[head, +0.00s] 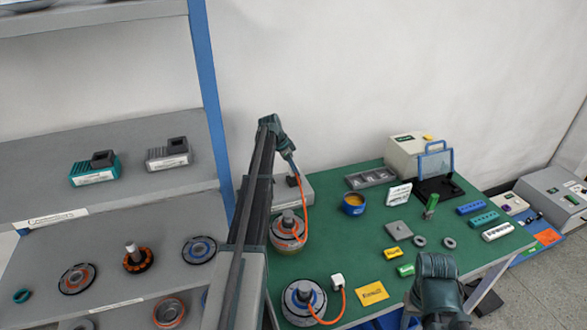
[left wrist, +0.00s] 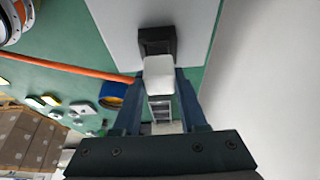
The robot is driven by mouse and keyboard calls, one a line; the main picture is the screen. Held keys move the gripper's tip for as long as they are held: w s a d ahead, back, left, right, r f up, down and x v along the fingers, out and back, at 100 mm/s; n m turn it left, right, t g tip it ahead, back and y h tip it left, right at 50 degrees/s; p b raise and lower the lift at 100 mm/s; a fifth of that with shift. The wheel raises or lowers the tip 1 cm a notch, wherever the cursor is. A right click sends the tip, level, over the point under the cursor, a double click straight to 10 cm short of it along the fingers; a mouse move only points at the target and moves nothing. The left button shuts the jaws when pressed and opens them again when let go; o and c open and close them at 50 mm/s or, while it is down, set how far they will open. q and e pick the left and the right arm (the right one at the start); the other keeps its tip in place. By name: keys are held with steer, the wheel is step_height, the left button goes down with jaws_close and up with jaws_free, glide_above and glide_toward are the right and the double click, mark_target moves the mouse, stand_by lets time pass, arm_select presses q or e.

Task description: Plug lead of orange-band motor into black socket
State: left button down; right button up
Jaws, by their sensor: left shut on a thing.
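My left gripper (head: 291,164) is shut on a white plug (left wrist: 158,76), the end of an orange lead (head: 306,196). The lead runs down to the orange-band motor (head: 287,238) on the green table. The black socket (left wrist: 157,42) sits on a pale grey base (head: 305,186) at the table's back left. In the left wrist view the plug is lined up with the socket and overlaps its near edge; I cannot tell whether they touch. My right gripper (head: 437,290) is over the table's front right; its fingers are hidden.
A blue-band motor (head: 303,301) with its own white plug (head: 337,281) stands at the front left. A shelf (head: 110,202) with motor parts is at far left.

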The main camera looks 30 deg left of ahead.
arm_select(q)
steer(key=shift+f, duration=0.25)
steer(key=shift+f+b, duration=0.2)
steer(key=shift+b, duration=0.1)
steer(key=shift+f+b, duration=0.55)
stand_by(3.5)
stand_by(0.3)
steer(key=shift+c, duration=1.8)
jaws_free()
steer(key=shift+r, duration=0.1)
